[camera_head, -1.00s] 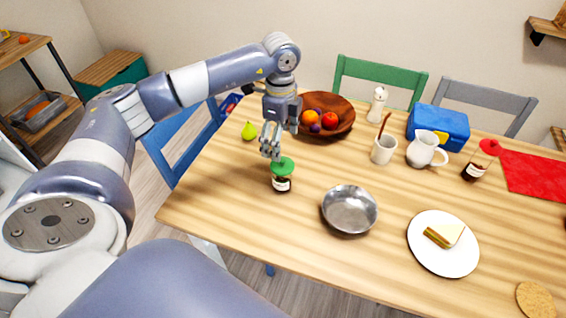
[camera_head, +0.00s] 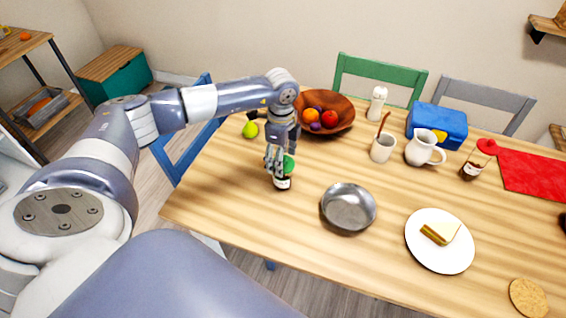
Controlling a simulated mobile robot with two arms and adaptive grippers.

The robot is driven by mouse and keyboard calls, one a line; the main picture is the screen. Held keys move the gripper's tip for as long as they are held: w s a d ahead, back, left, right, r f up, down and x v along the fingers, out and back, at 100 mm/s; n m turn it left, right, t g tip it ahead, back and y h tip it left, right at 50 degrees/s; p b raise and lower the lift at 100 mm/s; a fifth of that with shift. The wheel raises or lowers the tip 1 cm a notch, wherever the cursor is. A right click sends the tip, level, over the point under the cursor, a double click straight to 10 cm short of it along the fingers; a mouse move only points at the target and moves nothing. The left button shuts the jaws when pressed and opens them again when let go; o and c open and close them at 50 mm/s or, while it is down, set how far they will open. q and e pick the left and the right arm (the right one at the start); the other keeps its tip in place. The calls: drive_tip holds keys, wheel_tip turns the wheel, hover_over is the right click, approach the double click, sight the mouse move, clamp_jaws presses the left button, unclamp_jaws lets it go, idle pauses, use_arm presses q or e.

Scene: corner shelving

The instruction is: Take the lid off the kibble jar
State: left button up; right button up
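A small jar (camera_head: 283,184) with dark contents and a pale label stands on the table's left part. Its green lid (camera_head: 290,165) is on and partly hidden by my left gripper (camera_head: 279,171). The gripper points down with its fingers at the lid and upper jar; whether they are closed on the lid is not clear. Another jar (camera_head: 470,172) with brown contents and a red lid (camera_head: 487,147) stands at the right. The frame does not show clearly which jar holds kibble. My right gripper is out of view.
A metal bowl (camera_head: 348,222) stands just right of the green-lidded jar. A white mug (camera_head: 382,148), pitcher (camera_head: 421,149) and sandwich plate (camera_head: 455,264) are farther right. The table's front left is clear.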

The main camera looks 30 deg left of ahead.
use_arm(q)
drive_tip(key=shift+s+r, duration=0.1)
drive_tip(key=shift+s, duration=0.15)
drive_tip(key=c, duration=0.9)
drive_tip(key=shift+w, duration=0.15)
drive_tip(key=shift+c, duration=0.9)
drive_tip(key=shift+f, duration=0.3)
drive_tip(key=shift+c, duration=0.4)
drive_tip(key=shift+r, duration=0.15)
